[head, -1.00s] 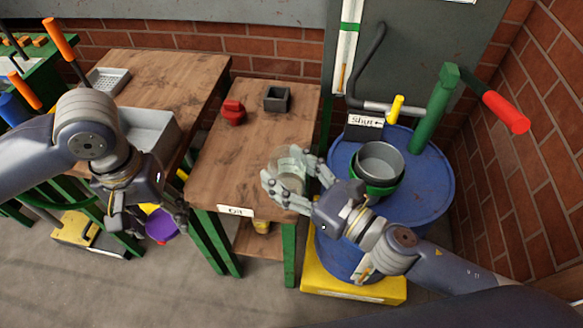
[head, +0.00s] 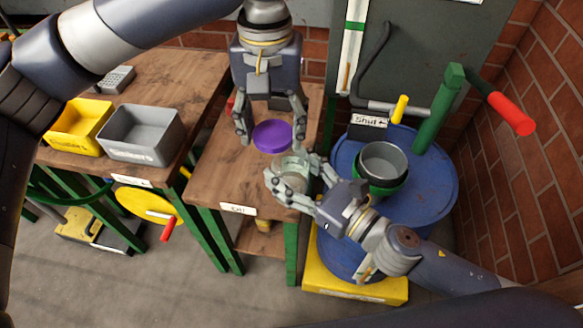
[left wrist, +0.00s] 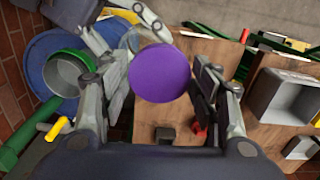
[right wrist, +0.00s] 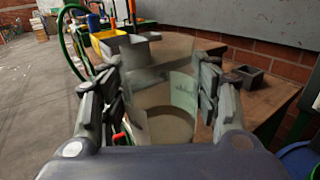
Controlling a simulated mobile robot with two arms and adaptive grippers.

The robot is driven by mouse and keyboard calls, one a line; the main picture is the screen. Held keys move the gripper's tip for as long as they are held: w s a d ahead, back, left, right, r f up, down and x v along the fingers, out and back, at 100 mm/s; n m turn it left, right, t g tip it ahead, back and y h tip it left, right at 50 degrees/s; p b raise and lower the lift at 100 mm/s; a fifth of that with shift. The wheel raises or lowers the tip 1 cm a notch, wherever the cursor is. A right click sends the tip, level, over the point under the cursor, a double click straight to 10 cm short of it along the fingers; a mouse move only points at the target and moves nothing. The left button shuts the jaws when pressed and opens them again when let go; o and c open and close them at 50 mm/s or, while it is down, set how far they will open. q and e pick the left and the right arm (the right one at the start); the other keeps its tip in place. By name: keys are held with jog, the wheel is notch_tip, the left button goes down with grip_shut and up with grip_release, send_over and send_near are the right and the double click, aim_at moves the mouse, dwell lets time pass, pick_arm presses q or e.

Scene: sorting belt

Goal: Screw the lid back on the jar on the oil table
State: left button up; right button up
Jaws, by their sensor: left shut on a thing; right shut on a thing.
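The purple round lid (head: 272,136) is between the fingers of my left gripper (head: 271,128), which is shut on it; it fills the middle of the left wrist view (left wrist: 160,73). The clear glass jar (head: 293,172) stands near the oil table's front right edge. My right gripper (head: 290,176) is shut around it from the right; the jar also shows in the right wrist view (right wrist: 165,105). In the head view the lid is just behind the jar's top. I cannot tell the height gap between them. The lid partly hides the jar in the left wrist view.
The oil table (head: 205,190) has a dark grey open block (right wrist: 246,77) and a red piece (left wrist: 199,131) at its back. Yellow (head: 75,125) and grey (head: 142,135) bins stand on the left table. A blue drum (head: 425,205) bearing nested pots (head: 383,160) stands at right.

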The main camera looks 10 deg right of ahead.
aim_at(290, 135)
pick_arm(q)
jog(key=d+r, duration=0.1)
jog(key=d, duration=0.1)
jog(key=shift+s+d+r, duration=0.3)
jog(key=shift+d+r, duration=0.1)
jog(key=shift+f, duration=0.15)
jog(key=shift+f, duration=1.9)
jog(key=shift+f, duration=0.85)
jog(key=shift+f, duration=0.5)
